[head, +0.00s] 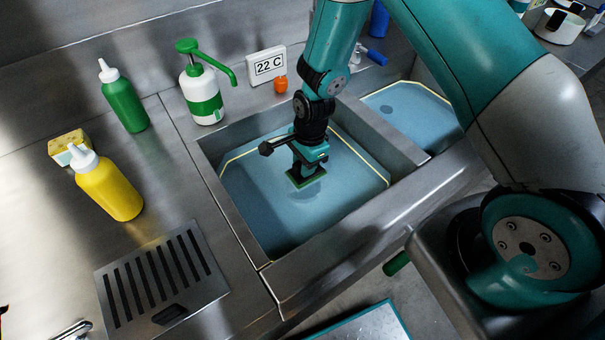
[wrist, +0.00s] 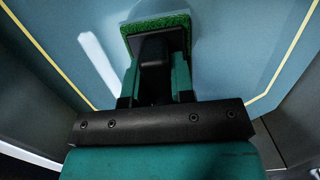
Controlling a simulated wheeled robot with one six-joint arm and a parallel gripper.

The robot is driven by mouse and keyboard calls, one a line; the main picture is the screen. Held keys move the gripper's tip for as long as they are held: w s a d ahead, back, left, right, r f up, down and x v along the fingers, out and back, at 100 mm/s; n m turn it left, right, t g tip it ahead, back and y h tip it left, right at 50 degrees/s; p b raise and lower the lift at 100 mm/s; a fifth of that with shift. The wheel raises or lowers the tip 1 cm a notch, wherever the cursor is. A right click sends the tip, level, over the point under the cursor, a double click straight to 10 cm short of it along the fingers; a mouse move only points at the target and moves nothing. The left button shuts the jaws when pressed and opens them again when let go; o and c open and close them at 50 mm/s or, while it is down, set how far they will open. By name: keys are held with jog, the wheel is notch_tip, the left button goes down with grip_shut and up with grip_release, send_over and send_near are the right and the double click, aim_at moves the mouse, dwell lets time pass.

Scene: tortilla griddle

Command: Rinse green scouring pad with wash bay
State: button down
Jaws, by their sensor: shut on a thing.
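My gripper (head: 308,172) points down inside the left wash bay and is shut on the green scouring pad (head: 299,181). The pad also shows in the wrist view (wrist: 156,27), green and rough, at the fingertips and partly hidden by them. The wash bay (head: 245,222) is a steel basin with a blue surface inside and a pale yellow line around it. A dark round patch lies below the pad. I cannot tell whether the pad touches the blue surface.
A second basin (head: 425,110) lies to the right. Behind the bay stand a pump bottle (head: 203,92) and a 22 C display (head: 268,66). At left are a green bottle (head: 124,103), a yellow bottle (head: 107,190), a sponge (head: 68,143) and a slotted drain plate (head: 190,290).

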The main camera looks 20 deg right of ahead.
jog(key=shift+a, duration=1.05)
jog(key=shift+d, duration=1.2)
jog(key=shift+r, duration=0.1)
notch_tip(320, 180, up, 12)
jog(key=p, duration=0.9)
jog(key=shift+p, duration=0.35)
